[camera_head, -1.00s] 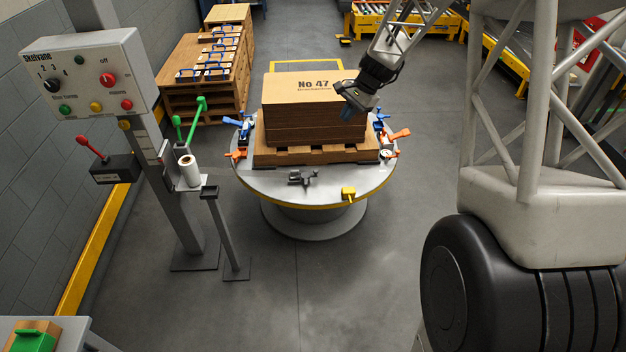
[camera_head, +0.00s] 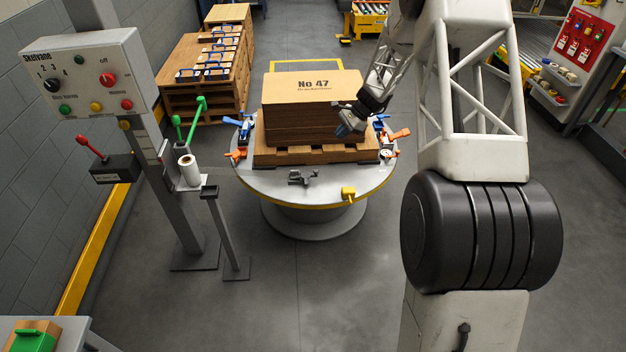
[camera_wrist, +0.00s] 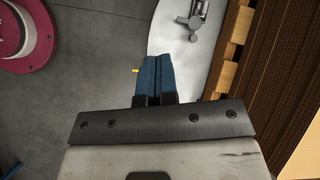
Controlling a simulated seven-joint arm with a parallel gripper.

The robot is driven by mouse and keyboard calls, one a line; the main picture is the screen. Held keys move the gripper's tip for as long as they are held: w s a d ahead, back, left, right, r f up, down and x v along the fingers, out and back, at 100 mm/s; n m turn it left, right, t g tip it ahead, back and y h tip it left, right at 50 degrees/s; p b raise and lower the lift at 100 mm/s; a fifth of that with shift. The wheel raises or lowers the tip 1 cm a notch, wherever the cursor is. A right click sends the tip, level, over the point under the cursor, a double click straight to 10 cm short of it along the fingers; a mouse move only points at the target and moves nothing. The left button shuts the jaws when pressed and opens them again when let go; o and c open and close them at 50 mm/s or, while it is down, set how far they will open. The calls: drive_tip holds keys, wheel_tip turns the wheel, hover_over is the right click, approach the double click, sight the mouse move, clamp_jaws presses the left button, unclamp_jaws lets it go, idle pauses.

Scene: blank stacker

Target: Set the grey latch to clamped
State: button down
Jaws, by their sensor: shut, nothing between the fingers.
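The grey latch (camera_head: 303,177) lies on the front part of the round turntable (camera_head: 270,187), in front of the pallet. It also shows at the top of the wrist view (camera_wrist: 194,18). Its handle position is too small to tell. My gripper (camera_head: 344,130) is at the right front corner of the stack of brown blanks (camera_head: 312,105), to the right of and above the latch. In the wrist view its blue fingers (camera_wrist: 153,78) are together, with nothing between them. They are apart from the latch.
The blanks rest on a wooden pallet (camera_head: 270,154). Blue and orange clamps (camera_head: 399,134) stand at its right, others (camera_head: 241,130) at its left. A yellow part (camera_head: 348,193) sits on the turntable's front rim. A control post (camera_head: 92,72) stands left. The floor in front is clear.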

drive_tip(key=w+f+m+y, duration=0.1)
drive_tip(key=w+f, duration=0.3)
drive_tip(key=f, duration=0.7)
drive_tip(key=w+d+f+m, duration=0.1)
drive_tip(key=w+f+m, duration=0.2)
drive_tip(key=f, duration=0.9)
drive_tip(key=shift+w+d+f+m+t+y, duration=0.3)
drive_tip(key=shift+w+y, duration=0.1)
drive_tip(key=shift+w, duration=0.25)
drive_tip(key=shift+a+f, duration=0.1)
drive_tip(key=x, duration=1)
drive_tip(key=shift+a, duration=1.95)
drive_tip(key=shift+s+a+m+t, duration=0.25)
drive_tip(key=shift+m+t, duration=0.35)
drive_tip(key=shift+m, duration=0.2)
